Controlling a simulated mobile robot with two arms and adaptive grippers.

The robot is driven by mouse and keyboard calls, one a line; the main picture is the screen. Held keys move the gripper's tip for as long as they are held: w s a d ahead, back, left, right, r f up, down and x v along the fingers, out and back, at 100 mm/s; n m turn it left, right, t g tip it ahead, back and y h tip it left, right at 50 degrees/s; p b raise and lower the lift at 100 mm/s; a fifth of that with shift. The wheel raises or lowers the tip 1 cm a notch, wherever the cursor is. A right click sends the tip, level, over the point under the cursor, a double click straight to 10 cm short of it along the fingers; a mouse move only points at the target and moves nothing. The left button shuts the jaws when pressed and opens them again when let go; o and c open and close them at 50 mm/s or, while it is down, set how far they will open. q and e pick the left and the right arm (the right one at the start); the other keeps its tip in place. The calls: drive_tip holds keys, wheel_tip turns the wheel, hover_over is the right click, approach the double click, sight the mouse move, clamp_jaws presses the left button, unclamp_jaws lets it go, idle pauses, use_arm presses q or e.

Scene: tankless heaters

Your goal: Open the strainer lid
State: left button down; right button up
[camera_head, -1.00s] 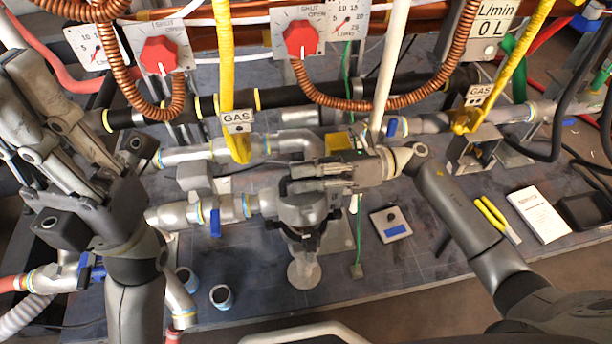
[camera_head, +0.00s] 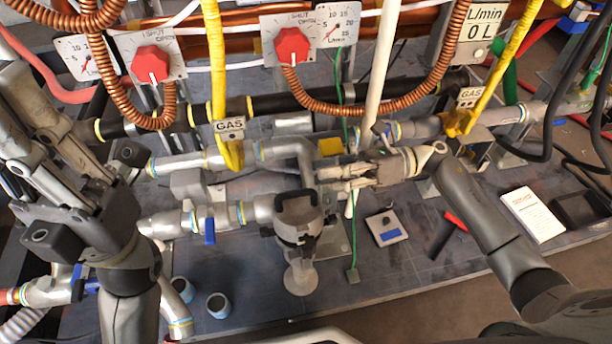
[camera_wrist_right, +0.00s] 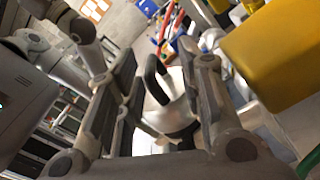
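The strainer (camera_head: 298,242) is a grey upright body on the pipe run in the middle of the head view. Its round lid (camera_head: 301,220) sits on top with a black loop handle (camera_head: 284,197). In the wrist view the handle (camera_wrist_right: 153,78) shows between and beyond the fingers. My right gripper (camera_head: 330,179) is to the right of and behind the lid, fingers pointing left. Its fingers are apart with nothing held (camera_wrist_right: 160,100). My left gripper (camera_head: 50,165) is at the left, away from the strainer; its finger gap is unclear.
Red valve knobs (camera_head: 293,44) stand behind. A blue-handled valve (camera_head: 210,230) is left of the strainer. A small grey plate (camera_head: 386,229) lies on the bench at right.

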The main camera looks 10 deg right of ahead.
drive_tip(key=d, duration=0.6)
drive_tip(key=shift+d, duration=0.2)
